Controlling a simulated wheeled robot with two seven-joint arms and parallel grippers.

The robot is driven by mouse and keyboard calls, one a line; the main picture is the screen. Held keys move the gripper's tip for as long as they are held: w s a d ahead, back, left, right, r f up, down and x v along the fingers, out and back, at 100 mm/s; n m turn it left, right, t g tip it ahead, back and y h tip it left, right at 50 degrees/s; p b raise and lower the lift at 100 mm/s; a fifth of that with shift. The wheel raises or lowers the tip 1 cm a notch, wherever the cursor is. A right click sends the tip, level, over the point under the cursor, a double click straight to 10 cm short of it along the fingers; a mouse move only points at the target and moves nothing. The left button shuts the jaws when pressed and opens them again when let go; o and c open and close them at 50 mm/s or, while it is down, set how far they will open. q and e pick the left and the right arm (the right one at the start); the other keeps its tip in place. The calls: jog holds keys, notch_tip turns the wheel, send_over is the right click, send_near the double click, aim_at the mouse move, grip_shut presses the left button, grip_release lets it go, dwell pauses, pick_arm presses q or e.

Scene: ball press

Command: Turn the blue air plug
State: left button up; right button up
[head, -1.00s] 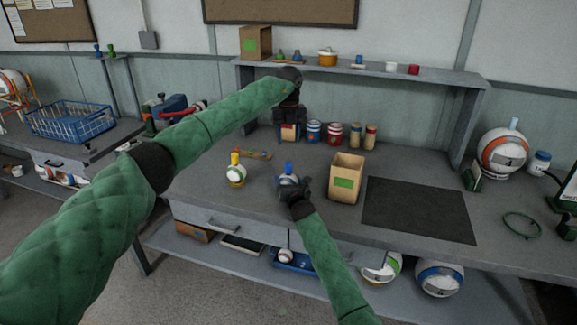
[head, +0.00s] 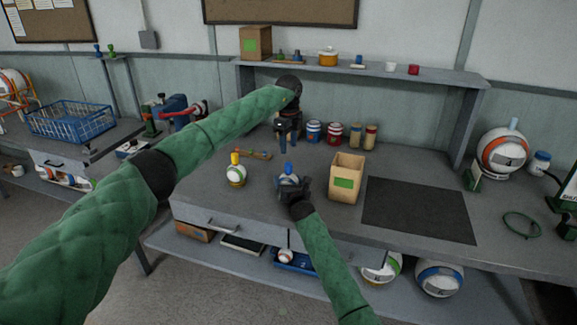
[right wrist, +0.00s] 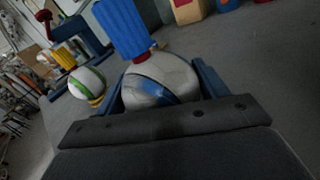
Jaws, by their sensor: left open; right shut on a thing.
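The blue air plug (head: 288,168) stands upright on top of a small white-and-blue ball (head: 287,180) near the front of the workbench. The right wrist view shows the ribbed blue plug (right wrist: 122,28) and the ball (right wrist: 160,82) up close. My right gripper (head: 290,186) is shut on the ball, with a finger on either side of it. My left gripper (head: 288,142) is open and empty, pointing down, behind and above the plug and apart from it.
A ball with a yellow plug (head: 236,172) stands to the left. An open cardboard box (head: 346,180) is close on the right, beside a dark mat (head: 415,210). Several cans (head: 314,131) stand behind, under a shelf (head: 430,79).

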aim_at(288, 163)
pick_arm(q)
notch_tip(288, 163, down, 9)
jog(key=shift+f, duration=0.1)
dwell(0.3)
jog(key=c, duration=1)
